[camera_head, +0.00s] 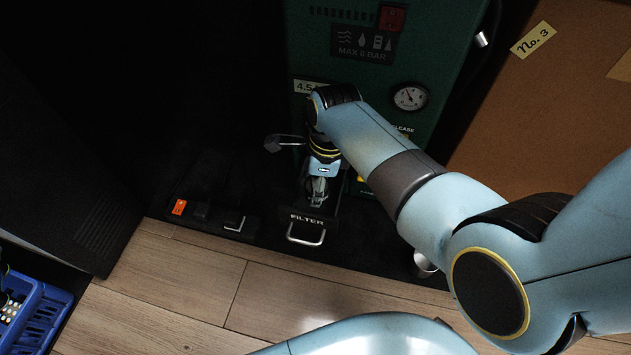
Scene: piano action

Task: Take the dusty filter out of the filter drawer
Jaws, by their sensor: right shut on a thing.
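The filter drawer (306,217) has a front marked FILTER and a silver pull handle. It sticks out at the foot of the green machine (460,40). My right gripper (318,197) points down over the drawer and its fingers are inside or just above it. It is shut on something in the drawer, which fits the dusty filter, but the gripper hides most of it. I cannot tell whether the filter is lifted.
A pressure gauge (410,96) and a red switch (391,17) are on the machine. A black lever (284,143) juts out left of my wrist. A brown panel (540,110) stands at right. A blue crate (42,318) is at lower left. The wooden floor (190,290) in front is clear.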

